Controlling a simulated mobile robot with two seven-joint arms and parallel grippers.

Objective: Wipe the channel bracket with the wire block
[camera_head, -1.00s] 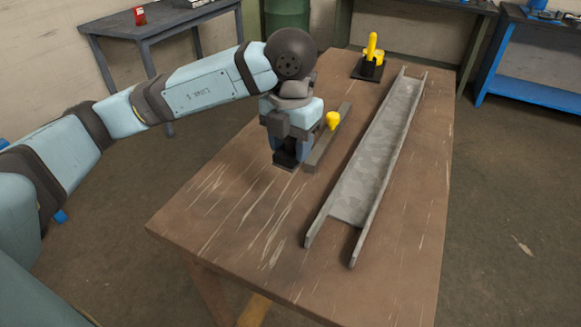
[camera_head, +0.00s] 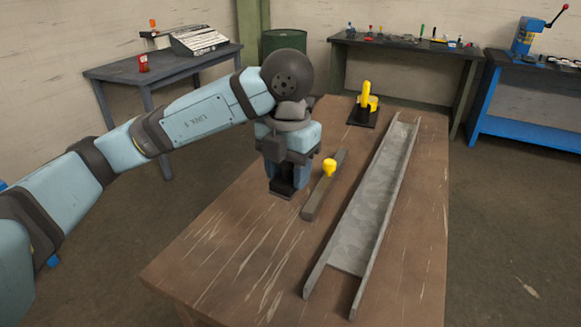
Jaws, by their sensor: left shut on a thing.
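The channel bracket (camera_head: 367,221) is a long grey U-shaped channel lying open side up along the right part of the wooden table. My left gripper (camera_head: 281,180) points down at the table's left side, left of the bracket and apart from it. It is shut on a small dark block with a flat base (camera_head: 282,194), which appears to be the wire block; the gripper hides most of it. I cannot tell whether the block touches the table. My right gripper is not in view.
A grey bar with a yellow knob (camera_head: 313,205) lies between my left gripper and the bracket. A black-based yellow fixture (camera_head: 362,116) stands at the table's (camera_head: 222,262) back. The table's front left is clear. Other benches stand along the walls.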

